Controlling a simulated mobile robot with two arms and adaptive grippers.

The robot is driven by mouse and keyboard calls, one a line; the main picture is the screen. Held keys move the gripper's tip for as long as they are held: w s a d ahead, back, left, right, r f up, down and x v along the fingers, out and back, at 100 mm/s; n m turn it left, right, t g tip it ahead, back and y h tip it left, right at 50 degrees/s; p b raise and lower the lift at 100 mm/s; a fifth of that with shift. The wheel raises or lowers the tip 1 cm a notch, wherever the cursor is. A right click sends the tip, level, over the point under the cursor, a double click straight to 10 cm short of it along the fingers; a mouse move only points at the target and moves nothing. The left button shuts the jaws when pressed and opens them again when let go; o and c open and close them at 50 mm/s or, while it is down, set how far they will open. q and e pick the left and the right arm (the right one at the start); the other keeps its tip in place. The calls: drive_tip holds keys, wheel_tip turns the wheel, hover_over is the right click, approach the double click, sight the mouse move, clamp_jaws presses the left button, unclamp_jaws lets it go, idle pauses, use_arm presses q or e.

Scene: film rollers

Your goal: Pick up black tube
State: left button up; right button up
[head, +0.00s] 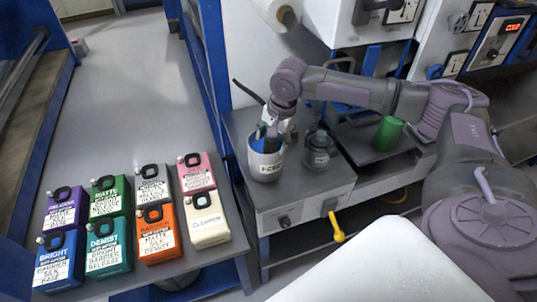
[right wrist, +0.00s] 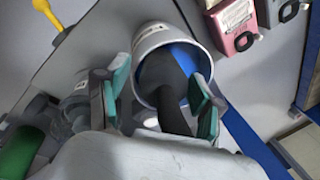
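A white cup (head: 265,168) stands on the grey bench top; it also shows in the right wrist view (right wrist: 150,38). In the right wrist view a black tube (right wrist: 162,80) stands in the cup beside a blue item (right wrist: 186,58), its near end reaching between my right fingers. My right gripper (head: 270,128) points down at the cup mouth. In the wrist view its teal fingertips (right wrist: 161,98) are apart, one on each side of the tube, with visible gaps. In the head view the gripper mostly hides the tube. My left gripper is out of view.
A dark-lidded jar (head: 318,152) stands close right of the cup. A green cylinder (head: 388,133) is further right. Several coloured bottles, including an orange one (head: 157,238), fill the lower left table. A yellow handle (head: 335,228) hangs below the bench front.

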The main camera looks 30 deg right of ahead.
drive_tip(key=c, duration=1.1)
drive_tip(key=shift+r, duration=0.1)
wheel_tip(320, 180, up, 8)
drive_tip(key=shift+r+b, duration=0.15)
drive_tip(key=shift+b, duration=0.4)
wheel_tip(320, 180, up, 2)
drive_tip(key=shift+r+p, duration=0.2)
drive_tip(key=shift+p, duration=0.35)
drive_tip(key=shift+r+p, duration=7.1)
drive_tip(key=shift+p, duration=1.15)
